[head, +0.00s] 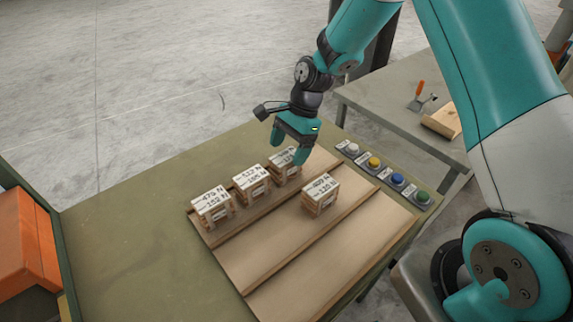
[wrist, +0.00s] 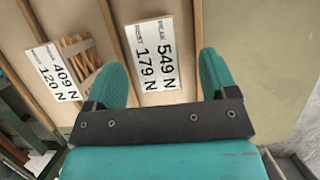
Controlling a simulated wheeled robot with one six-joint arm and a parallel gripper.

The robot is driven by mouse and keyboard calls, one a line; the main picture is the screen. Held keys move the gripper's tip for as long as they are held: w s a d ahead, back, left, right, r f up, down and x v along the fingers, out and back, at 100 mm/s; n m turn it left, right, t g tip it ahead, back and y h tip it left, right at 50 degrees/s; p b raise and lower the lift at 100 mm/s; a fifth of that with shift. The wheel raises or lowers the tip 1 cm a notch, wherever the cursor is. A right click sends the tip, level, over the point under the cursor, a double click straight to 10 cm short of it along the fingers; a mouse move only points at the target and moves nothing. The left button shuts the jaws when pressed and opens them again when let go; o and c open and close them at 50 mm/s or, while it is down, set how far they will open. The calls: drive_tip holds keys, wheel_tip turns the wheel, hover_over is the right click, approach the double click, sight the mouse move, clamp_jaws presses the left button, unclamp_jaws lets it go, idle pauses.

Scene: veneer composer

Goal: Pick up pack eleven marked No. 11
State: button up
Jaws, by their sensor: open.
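My gripper (head: 288,151) is open over the back-right pack (head: 285,172) of the rear row. In the wrist view my gripper's fingers (wrist: 160,60) lie to either side of this pack's white label (wrist: 153,55), which reads 549 N and 179 N. I see gaps between label and fingers; whether the fingertips reach below the pack's top is unclear. Two more wooden packs, the left one (head: 212,206) and the middle one (head: 251,181), stand in that row. A separate pack (head: 320,194) stands nearer; its label (wrist: 55,75) reads 409 N and 120 N. I can read no "No. 11".
The packs stand on a wooden board (head: 290,250) with raised strips, on a green table (head: 130,240). White, yellow, blue (head: 397,179) and green buttons line its right side. An orange box (head: 25,240) is at left. A grey side table (head: 390,105) stands behind right.

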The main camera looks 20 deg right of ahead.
sight(286, 156)
drive_tip(key=x, duration=0.4)
drive_tip(key=shift+s+a+f+p, duration=0.1)
drive_tip(key=shift+s+f+p, duration=0.15)
drive_tip(key=shift+p, duration=0.1)
drive_tip(key=shift+c, duration=0.4)
drive_tip(key=c, duration=1)
drive_tip(key=shift+r, duration=0.1)
